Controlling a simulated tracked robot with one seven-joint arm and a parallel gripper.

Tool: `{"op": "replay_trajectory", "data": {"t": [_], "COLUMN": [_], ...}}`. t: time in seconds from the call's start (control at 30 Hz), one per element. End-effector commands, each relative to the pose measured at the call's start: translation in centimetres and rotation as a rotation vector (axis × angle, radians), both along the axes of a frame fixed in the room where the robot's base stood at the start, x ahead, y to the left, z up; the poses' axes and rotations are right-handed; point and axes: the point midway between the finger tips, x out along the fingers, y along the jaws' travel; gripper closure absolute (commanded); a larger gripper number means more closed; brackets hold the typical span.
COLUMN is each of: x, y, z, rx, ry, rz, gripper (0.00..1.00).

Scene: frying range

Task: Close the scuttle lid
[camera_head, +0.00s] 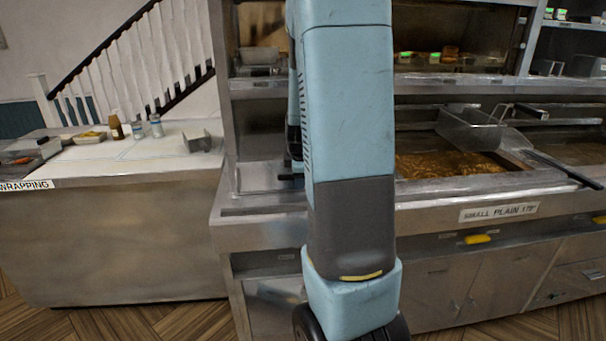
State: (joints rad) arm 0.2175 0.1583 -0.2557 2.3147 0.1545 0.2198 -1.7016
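My blue arm stands upright through the middle of the view and hides much of the range behind it. A dark part near its far end shows at the arm's left edge, with what looks like my gripper (291,177) low over a metal bay. The fingers are too small and covered to tell open from shut. The metal bay (258,180) is at the left end of the range and partly hidden by my arm. I cannot make out for certain which part is the scuttle lid, or how it stands.
A frying pan (445,180) of brown oil lies right of my arm, with a wire basket (470,130) above it. A long dark handle (563,170) reaches over the front edge. The wrapping counter (110,190) on the left holds bottles and a metal holder (196,143).

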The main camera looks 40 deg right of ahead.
Motion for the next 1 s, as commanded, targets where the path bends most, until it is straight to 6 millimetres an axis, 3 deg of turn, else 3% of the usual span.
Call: {"op": "replay_trajectory", "data": {"t": [0.03,0.57,0.73,1.0], "x": [-1.1,-1.0,-1.9,-4.1], "y": [-0.4,-0.2,0.1,1.2], "z": [-1.6,-1.3,0.4,4.8], "rx": [0.014,0.012,0.01,0.005], "ry": [0.036,0.036,0.029,0.003], "rz": [-0.018,-0.02,-0.019,-0.011], "gripper": [0.53,0.53,0.53,0.53]}}
